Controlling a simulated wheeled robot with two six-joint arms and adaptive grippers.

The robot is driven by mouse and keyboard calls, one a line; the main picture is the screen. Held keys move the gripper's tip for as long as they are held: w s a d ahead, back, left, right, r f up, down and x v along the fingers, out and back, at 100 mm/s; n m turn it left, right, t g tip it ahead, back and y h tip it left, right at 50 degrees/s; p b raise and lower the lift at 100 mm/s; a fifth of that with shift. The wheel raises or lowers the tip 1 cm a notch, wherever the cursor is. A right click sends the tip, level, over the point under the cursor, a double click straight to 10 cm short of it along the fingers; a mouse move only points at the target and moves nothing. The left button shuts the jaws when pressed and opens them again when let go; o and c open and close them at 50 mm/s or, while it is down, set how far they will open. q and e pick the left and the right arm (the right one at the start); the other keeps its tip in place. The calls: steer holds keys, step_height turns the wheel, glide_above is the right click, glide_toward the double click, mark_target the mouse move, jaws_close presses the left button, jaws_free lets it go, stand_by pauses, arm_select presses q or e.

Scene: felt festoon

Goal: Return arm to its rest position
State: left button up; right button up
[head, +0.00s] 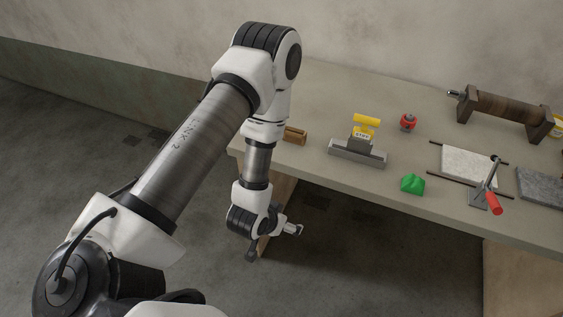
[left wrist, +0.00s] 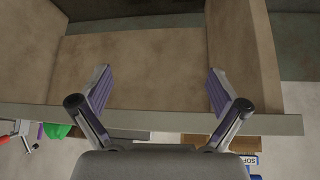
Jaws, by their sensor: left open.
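My left arm reaches in from the left in the head view and bends down in front of the table (head: 330,95). My left gripper (head: 293,230) hangs below the level of the tabletop, off the table's front edge at its left end. In the left wrist view my left gripper (left wrist: 160,88) has its two fingers spread wide with nothing between them. Beyond the fingers are the table's front edge (left wrist: 160,119) and wooden panels under it. My right gripper is not in view.
On the table are a brown wooden block (head: 295,135), a grey holder with a yellow-topped piece (head: 358,151), a red item (head: 408,122), a green lump (head: 412,184), a pale felt sheet (head: 467,165), a red-handled lever (head: 487,190) and a wooden roller (head: 503,110). Floor left of the table is clear.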

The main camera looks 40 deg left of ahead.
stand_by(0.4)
arm_select(q)
steer(key=s+d+f+g, duration=0.1)
steer(key=s+f+g, duration=0.1)
steer(key=s, duration=0.6)
steer(key=s+d+f+g, duration=0.1)
steer(key=s+f+g, duration=0.2)
steer(key=s+g, duration=0.2)
steer(key=s, duration=0.3)
steer(key=shift+d+f, duration=0.15)
steer(key=shift+d, duration=0.25)
